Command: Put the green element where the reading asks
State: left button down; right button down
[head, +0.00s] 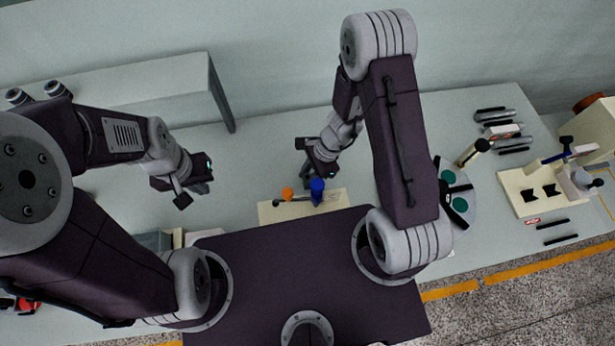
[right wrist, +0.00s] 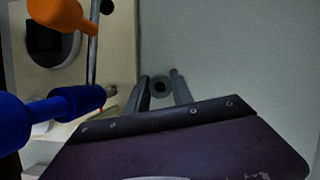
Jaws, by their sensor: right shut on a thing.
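My right gripper (right wrist: 161,90) is shut on a small grey round piece with a dark centre (right wrist: 161,86), seen end-on between the fingers in the right wrist view. In the head view this gripper (head: 318,168) is just behind a cream board (head: 334,200). An orange element (head: 287,194) and a blue element (head: 317,187) are on that board; they also show in the right wrist view, orange (right wrist: 62,14) and blue (right wrist: 35,118).
A grey shelf (head: 150,82) is at the back left.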

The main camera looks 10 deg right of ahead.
jog(key=shift+f, duration=0.2)
jog(key=c, duration=1.4)
grip_release()
jog(key=shift+r, duration=0.1)
